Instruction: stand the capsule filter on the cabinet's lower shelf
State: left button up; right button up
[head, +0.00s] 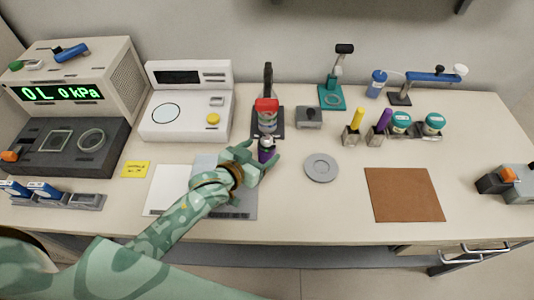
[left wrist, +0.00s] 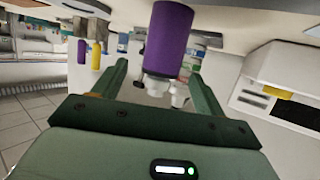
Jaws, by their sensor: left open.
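A purple cylinder with pale fittings on its top, which looks like the capsule filter (head: 265,154), stands upright on the bench left of centre. In the left wrist view the purple body (left wrist: 168,38) shows upside down, with its pale fittings between the fingers. My left gripper (head: 257,159) is open, its fingers on either side of the filter's upper part. Gaps show beside the fittings, but I cannot tell whether a finger touches. The gripper hides part of the filter in the head view. No cabinet shelf can be made out. My right gripper is not in view.
A red-topped item on a dark stand (head: 267,105) is just behind the filter. A grey disc (head: 321,168) and a brown mat (head: 404,195) lie to the right. A white instrument (head: 190,118) stands behind left. The bench between disc and mat is clear.

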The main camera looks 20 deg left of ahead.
pick_arm(q)
jog(key=b+x, duration=0.2)
jog(key=x, duration=0.4)
jog(key=shift+w+a+f, duration=0.1)
jog(key=shift+f, duration=0.15)
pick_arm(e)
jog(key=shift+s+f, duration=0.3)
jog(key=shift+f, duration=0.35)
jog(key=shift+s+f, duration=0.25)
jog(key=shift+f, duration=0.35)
pick_arm(q)
jog(key=shift+r, duration=0.1)
jog(key=shift+c, duration=0.3)
jog(key=c, duration=1.4)
jog(key=shift+o, duration=0.2)
jog(key=shift+r, duration=0.1)
